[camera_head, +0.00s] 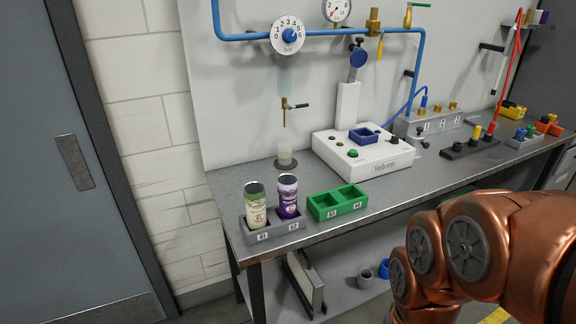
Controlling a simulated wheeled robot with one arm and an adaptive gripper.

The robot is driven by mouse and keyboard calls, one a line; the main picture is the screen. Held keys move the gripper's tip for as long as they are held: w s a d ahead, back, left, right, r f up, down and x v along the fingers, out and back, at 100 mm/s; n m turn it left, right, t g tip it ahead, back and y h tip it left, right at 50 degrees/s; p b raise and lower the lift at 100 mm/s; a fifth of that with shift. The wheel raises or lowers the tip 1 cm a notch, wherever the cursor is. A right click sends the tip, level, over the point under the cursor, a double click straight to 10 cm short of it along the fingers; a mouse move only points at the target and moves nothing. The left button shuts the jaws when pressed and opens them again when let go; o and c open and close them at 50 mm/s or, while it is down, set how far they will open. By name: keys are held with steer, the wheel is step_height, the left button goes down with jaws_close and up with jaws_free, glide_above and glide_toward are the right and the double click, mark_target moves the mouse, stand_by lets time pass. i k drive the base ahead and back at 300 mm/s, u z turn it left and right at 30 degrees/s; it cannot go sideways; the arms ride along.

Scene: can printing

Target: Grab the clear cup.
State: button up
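A small clear, whitish cup (285,157) stands upright on a dark round base at the back left of the bench. It is below a thin brass tap (285,112) that hangs from the wall panel. My copper-coloured arm fills the lower right of the picture, well away from the cup. My gripper is not in view, so its state and its place relative to the cup are hidden.
In front of the cup, a grey holder (273,233) carries a green-white can (255,206) and a purple can (288,196). A green two-compartment tray (337,203) is empty beside it. A white printing machine (367,153) stands to the cup's right.

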mark_target(285, 154)
steer(key=u, duration=0.2)
steer(key=i, duration=0.5)
steer(key=u, duration=0.5)
